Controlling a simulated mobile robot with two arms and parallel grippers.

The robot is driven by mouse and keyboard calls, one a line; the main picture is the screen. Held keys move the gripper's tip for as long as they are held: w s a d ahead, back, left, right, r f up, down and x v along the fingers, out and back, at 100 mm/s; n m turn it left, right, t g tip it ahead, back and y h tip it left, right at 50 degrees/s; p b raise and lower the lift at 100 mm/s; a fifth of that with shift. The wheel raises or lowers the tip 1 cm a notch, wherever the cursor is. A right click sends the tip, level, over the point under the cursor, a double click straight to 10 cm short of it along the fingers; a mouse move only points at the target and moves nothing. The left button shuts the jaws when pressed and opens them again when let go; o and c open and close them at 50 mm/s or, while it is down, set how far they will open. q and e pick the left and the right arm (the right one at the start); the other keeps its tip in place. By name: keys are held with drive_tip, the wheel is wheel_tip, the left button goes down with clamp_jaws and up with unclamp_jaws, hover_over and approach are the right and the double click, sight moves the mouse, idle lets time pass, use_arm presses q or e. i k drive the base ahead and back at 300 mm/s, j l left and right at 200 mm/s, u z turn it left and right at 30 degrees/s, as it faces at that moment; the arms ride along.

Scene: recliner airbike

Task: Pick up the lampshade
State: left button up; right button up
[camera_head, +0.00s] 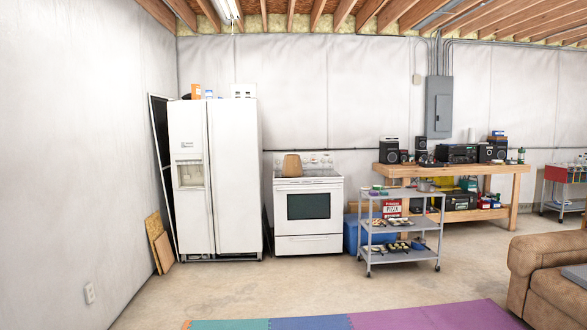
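A tan-brown tapered object that looks like the lampshade (292,166) stands upright on top of the white stove (308,216), left of the middle of the cooktop. It is narrower at the top than at the bottom. Nothing visible covers it from the front. Neither of my grippers shows in the head view.
A white fridge (234,176) stands left of the stove. A grey wheeled cart (400,229) with small items stands to the right, before a wooden workbench (505,171). A brown recliner (555,265) is at front right. Bare floor and a coloured mat (308,323) lie in front.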

sight(292, 166)
drive_tip(key=i+u, duration=0.25)
drive_tip(key=i, duration=7)
drive_tip(key=l, duration=0.1)
